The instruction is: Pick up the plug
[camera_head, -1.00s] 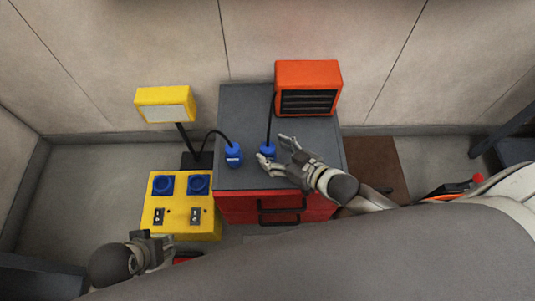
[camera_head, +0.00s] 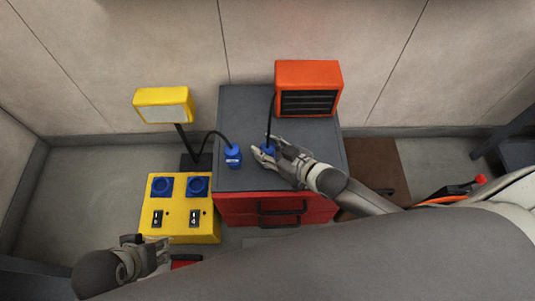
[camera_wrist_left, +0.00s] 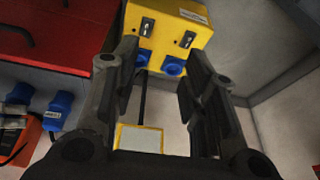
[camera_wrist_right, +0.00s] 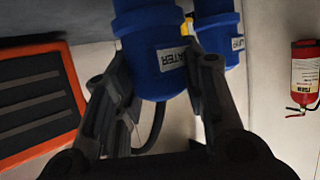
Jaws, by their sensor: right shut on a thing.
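Two blue plugs stand on the grey top of the red cabinet. The heater plug (camera_head: 268,149), its label ending in "ATER", has a cable running to the orange heater. My right gripper (camera_head: 265,156) is shut on it; the right wrist view shows this plug (camera_wrist_right: 152,50) between the fingers (camera_wrist_right: 155,100). The other plug (camera_head: 233,157) stands just left, its cable running to the yellow lamp; it also shows in the right wrist view (camera_wrist_right: 222,35). My left gripper (camera_head: 148,245) is open and empty in front of the yellow socket box; its fingers (camera_wrist_left: 158,65) stand apart in the left wrist view.
The orange heater (camera_head: 308,88) stands at the cabinet's back right. The yellow lamp (camera_head: 164,104) is left of the cabinet (camera_head: 240,104). The yellow box (camera_head: 180,230) has two blue sockets and two switches. A fire extinguisher (camera_wrist_right: 305,75) shows in the right wrist view.

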